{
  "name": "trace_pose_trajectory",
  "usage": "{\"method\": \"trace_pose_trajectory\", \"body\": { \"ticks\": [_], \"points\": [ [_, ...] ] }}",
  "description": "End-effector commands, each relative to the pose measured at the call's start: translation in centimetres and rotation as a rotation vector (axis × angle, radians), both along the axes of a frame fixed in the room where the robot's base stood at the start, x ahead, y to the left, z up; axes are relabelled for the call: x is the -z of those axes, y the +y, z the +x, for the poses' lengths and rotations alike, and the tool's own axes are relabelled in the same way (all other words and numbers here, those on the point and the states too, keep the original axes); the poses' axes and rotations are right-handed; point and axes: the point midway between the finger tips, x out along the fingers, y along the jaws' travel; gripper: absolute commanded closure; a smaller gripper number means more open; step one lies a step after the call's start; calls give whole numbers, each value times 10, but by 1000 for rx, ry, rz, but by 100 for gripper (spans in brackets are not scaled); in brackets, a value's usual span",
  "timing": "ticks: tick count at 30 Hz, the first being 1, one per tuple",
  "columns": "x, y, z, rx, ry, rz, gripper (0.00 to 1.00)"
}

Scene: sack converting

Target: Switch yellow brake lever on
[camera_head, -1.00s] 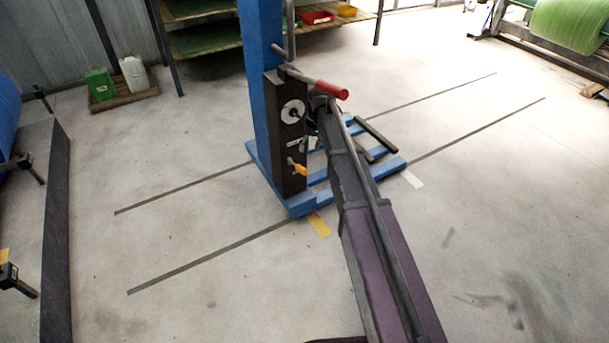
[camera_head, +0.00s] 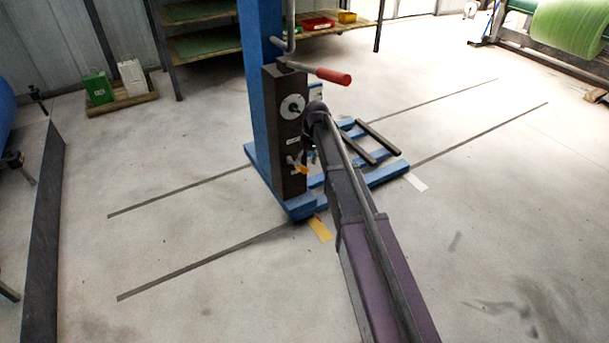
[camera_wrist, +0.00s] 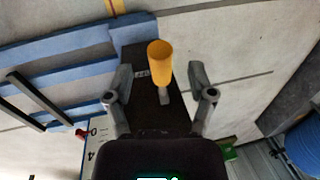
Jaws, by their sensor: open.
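The yellow brake lever (camera_head: 300,167) sits low on the dark box (camera_head: 285,125) fixed to the blue column (camera_head: 258,40). In the wrist view the yellow lever (camera_wrist: 160,55) points toward the camera on a short grey stem, with the dark panel (camera_wrist: 150,115) behind it. My gripper (camera_wrist: 162,82) is open, one finger on each side of the lever, with a clear gap on both sides. In the head view my gripper (camera_head: 308,155) is beside the box's right side, largely hidden by my own arm.
A crank with a red handle (camera_head: 333,76) juts out above my arm. A round white dial (camera_head: 292,107) is on the box above the lever. The blue base frame (camera_head: 385,175) stands on the floor. Shelves (camera_head: 205,48) stand behind. The floor around is mostly clear.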

Motion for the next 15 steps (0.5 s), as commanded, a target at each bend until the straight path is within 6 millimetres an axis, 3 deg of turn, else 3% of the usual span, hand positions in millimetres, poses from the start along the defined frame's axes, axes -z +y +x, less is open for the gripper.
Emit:
{"method": "trace_pose_trajectory", "body": {
  "ticks": [6,15],
  "points": [
    [21,3,-1,0,0,0,29],
    [36,6,-3,1,0,0,29]
  ]
}}
